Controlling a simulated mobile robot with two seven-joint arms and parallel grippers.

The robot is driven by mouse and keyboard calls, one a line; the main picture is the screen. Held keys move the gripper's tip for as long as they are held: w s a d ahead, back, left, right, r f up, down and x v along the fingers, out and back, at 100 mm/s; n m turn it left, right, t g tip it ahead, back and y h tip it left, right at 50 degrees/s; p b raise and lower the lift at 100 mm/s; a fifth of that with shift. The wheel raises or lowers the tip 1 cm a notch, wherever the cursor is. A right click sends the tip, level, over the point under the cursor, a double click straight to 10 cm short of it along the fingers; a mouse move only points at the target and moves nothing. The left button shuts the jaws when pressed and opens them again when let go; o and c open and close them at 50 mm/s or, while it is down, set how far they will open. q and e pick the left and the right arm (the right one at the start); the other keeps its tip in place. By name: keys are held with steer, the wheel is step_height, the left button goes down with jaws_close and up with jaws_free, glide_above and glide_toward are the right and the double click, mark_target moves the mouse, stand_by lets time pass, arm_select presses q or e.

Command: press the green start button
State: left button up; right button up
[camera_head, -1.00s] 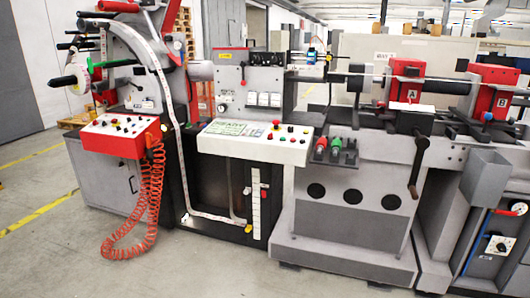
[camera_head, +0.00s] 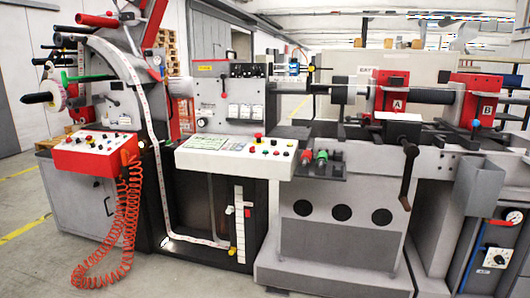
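The label rewinder's white control panel (camera_head: 230,164) stands at the middle left, with a display and a red mushroom button (camera_head: 258,137). A cluster of small coloured buttons (camera_head: 274,146) sits right of the display. One looks green (camera_head: 273,142), but it is too small to be sure. A second, red-fronted panel (camera_head: 85,160) at the left carries more small buttons and knobs, whose colours are hard to tell. Neither of my grippers shows in the head view, so nothing of mine is seen touching the panels.
A red coiled hose (camera_head: 124,215) hangs from the left panel to the floor. A crank handle (camera_head: 407,180) and red and green fittings (camera_head: 320,158) stick out right of the white panel. Grey floor (camera_head: 200,275) is clear in front.

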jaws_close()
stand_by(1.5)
